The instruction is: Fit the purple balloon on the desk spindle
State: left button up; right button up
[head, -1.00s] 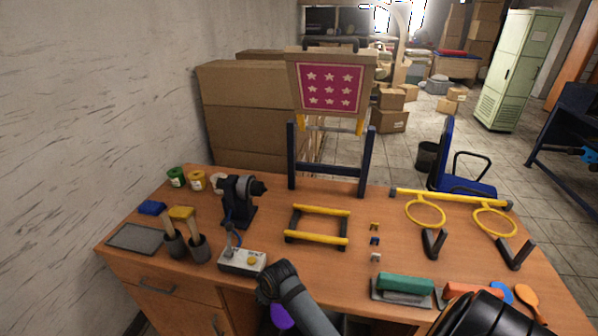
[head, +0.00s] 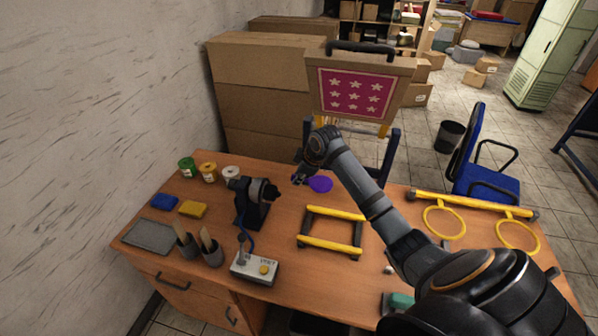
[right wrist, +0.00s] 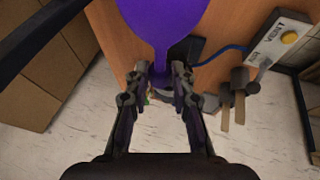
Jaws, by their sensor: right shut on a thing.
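The purple balloon (head: 320,184) is in my right gripper (head: 299,179), held above the desk behind the yellow-barred frame. In the right wrist view, the balloon (right wrist: 165,18) is at the top, and its neck is between the two fingertips (right wrist: 164,78). The desk spindle (head: 268,191) sticks out to the right from a black stand on the desk. The gripper and balloon are just right of the spindle, with a small gap between them in the head view. My left gripper is not in view.
A control box (head: 254,268) with a yellow button stands in front of the spindle. A frame with yellow bars (head: 335,212) lies to its right. Brush cups (head: 213,252) and paint jars (head: 209,172) are on the left.

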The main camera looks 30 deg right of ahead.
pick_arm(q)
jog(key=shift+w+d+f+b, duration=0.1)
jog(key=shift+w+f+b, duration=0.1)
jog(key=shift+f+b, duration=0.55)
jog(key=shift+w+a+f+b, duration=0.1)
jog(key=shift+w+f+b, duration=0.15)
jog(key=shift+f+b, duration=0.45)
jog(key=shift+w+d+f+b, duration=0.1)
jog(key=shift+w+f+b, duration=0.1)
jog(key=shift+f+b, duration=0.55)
pick_arm(e)
jog(key=w+a+f, duration=0.2)
jog(key=w+f, duration=0.1)
jog(key=f, duration=0.7)
jog(key=shift+a, duration=0.25)
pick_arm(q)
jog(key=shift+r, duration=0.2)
pick_arm(e)
jog(key=shift+r, duration=0.1)
pick_arm(q)
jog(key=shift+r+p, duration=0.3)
jog(key=shift+p, duration=0.1)
pick_arm(e)
jog(key=shift+w+a, duration=0.4)
